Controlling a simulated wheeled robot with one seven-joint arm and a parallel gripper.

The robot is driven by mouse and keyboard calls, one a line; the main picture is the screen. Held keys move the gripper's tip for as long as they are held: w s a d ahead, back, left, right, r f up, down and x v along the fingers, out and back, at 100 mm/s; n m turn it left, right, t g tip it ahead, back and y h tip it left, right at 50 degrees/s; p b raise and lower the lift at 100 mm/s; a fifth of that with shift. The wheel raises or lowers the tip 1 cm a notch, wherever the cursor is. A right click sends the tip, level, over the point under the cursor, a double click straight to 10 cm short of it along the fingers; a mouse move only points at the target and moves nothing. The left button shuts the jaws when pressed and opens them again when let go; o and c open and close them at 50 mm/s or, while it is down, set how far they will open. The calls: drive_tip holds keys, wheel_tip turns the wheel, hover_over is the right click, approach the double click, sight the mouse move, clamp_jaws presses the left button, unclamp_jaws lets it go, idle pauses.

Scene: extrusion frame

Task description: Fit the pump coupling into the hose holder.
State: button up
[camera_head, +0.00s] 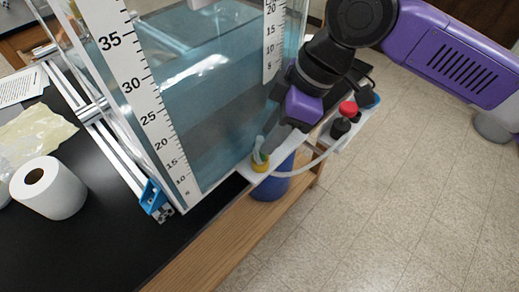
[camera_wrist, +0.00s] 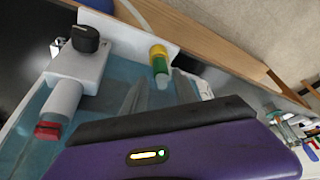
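A yellow and green cylindrical piece, which looks like the pump coupling (camera_wrist: 159,60), stands at the edge of a white plate (camera_wrist: 118,33) in the wrist view. In the head view its yellow part (camera_head: 261,161) is on the white plate at the tank's lower right corner, with a pale green-grey piece above it. I cannot tell which part is the hose holder. My gripper (camera_wrist: 160,78) has its two grey fingers apart, pointing at the yellow-green piece, with nothing clearly gripped. In the head view my gripper (camera_head: 272,140) is close beside it; contact is unclear.
A clear water tank (camera_head: 210,100) with number scales fills the middle. A white hose (camera_head: 310,165) runs right to a white fitting with a red knob (camera_head: 348,109). A blue cylinder (camera_head: 271,185) is below the plate. A white roll (camera_head: 48,188) stands on the black tabletop.

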sight(260, 155)
drive_tip(key=shift+p+x, duration=0.3)
drive_tip(key=shift+x, duration=2.05)
drive_tip(key=shift+s+r, duration=0.1)
clamp_jaws()
